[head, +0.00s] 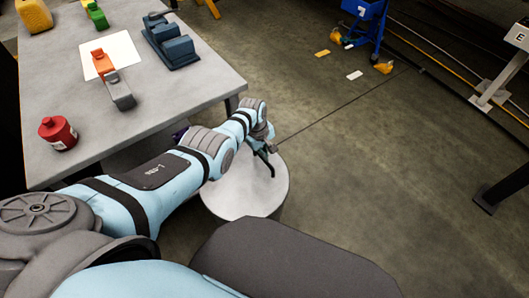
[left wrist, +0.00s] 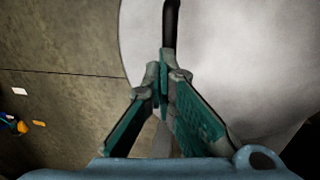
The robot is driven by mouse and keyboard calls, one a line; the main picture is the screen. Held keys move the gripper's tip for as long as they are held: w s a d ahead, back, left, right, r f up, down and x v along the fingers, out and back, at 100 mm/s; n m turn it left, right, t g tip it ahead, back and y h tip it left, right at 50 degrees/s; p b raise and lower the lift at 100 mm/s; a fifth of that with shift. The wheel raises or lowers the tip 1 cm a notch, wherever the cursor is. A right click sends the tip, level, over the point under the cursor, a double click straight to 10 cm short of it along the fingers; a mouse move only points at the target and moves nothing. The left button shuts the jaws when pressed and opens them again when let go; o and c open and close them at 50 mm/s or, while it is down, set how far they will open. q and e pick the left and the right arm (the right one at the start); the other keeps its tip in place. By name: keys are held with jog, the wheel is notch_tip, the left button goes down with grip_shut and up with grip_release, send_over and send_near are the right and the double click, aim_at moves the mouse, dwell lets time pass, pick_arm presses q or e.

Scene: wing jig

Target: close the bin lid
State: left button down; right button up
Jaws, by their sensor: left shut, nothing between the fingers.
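A round bin (head: 281,211) with a pale grey, disc-like lid (head: 235,195) stands on the floor beside the table. The lid looks flat across the bin's top; I cannot tell whether it is fully seated. A thin dark curved bar, seemingly the lid's handle (head: 271,169), shows over the pale surface. My left gripper (head: 263,150) is over the far part of the lid, shut and empty. In the left wrist view its fingertips (left wrist: 164,78) meet just below the dark bar (left wrist: 171,24), with the pale lid (left wrist: 235,60) behind. Contact with the bar is unclear. My right gripper is out of view.
The grey table (head: 110,140) at the left bears a red bottle (head: 57,133), a blue fixture (head: 170,41), and an orange-and-grey part (head: 112,80) on a white sheet. A blue cart (head: 361,20) stands far back. The floor right of the bin is clear.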

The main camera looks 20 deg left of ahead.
pick_arm(q)
jog(key=shift+s+d, duration=0.1)
jog(key=shift+d, duration=0.05)
notch_tip(320, 180, up, 14)
jog(key=w+d+p, duration=0.1)
jog(key=w+p, duration=0.1)
jog(key=p, duration=0.8)
jog(key=shift+w, duration=0.35)
